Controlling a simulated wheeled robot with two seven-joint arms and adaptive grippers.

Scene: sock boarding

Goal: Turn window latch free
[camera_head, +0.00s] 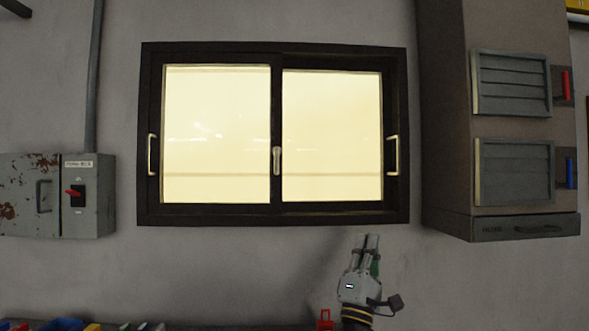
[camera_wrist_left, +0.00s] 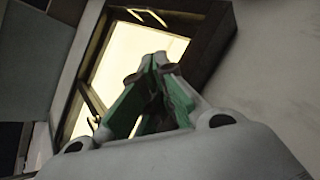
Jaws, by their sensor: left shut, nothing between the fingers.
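The window (camera_head: 273,50) has a dark frame and two bright panes side by side. Its latch (camera_head: 277,160) is a small pale handle on the middle stile, hanging straight down. Pale pull handles sit on the left (camera_head: 152,154) and right (camera_head: 392,155) sides of the frame. My left gripper (camera_head: 368,238) points up just below the window's lower right edge, to the right of and below the latch, apart from it. It is shut and empty. In the left wrist view the closed green-padded fingers (camera_wrist_left: 155,65) stand before the tilted window (camera_wrist_left: 205,45).
A rusty grey switch box (camera_head: 90,195) with a red lever is on the wall at left. A brown cabinet (camera_head: 445,120) with louvred panels stands at right. Several coloured items (camera_head: 65,324) lie along the bottom left.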

